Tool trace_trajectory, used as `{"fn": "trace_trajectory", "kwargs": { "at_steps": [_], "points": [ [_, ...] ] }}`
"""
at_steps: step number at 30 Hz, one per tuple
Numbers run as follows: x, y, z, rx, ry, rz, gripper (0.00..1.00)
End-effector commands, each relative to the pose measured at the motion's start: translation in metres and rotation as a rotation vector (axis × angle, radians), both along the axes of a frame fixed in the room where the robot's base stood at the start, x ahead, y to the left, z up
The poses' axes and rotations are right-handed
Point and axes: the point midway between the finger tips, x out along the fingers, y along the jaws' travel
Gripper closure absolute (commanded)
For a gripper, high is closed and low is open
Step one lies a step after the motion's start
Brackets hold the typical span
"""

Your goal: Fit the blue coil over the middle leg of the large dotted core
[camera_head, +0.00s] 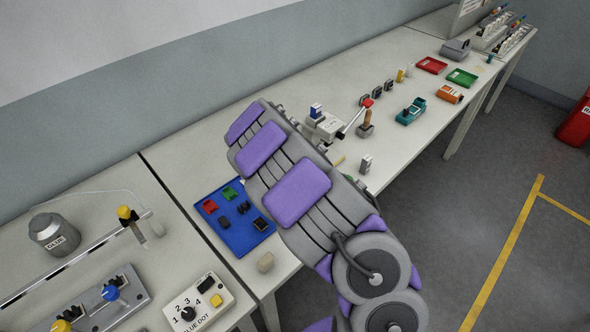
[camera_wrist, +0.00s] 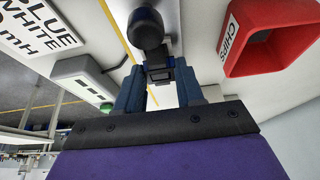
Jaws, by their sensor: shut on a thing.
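My gripper (camera_wrist: 160,90) is shut on a small dark blocky piece (camera_wrist: 159,72) with dark blue parts. I cannot tell from its shape whether this is the coil or a core. A dark rounded thing (camera_wrist: 147,30) shows just beyond it in the wrist view. In the head view my arm hides the gripper. A small blue and white piece (camera_head: 316,110) stands on a pale fixture (camera_head: 326,126) beyond my arm. Several dark pieces, one of them (camera_head: 261,224), lie on a blue mat (camera_head: 238,241) left of my arm. No dots can be made out on any core.
A lever with a red knob (camera_head: 367,103) stands right of the fixture. Red (camera_head: 431,65) and green (camera_head: 462,77) trays lie farther right. The wrist view shows a red bin (camera_wrist: 270,40) and a grey box (camera_wrist: 88,78). A glue pot (camera_head: 54,233) stands on the left table.

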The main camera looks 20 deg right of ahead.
Motion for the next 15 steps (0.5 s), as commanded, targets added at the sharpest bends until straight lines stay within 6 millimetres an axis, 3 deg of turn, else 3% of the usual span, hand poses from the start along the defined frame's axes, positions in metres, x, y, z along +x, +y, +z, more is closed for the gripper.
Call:
{"fn": "trace_trajectory", "kwargs": {
  "at_steps": [8, 9, 15],
  "points": [
    [0.0001, 0.0, -0.0008, 0.0, 0.0, 0.0, 0.92],
    [0.0001, 0.0, -0.0008, 0.0, 0.0, 0.0, 0.62],
    [0.0, 0.0, -0.0009, 0.0, 0.0, 0.0, 0.43]
  ]
}}
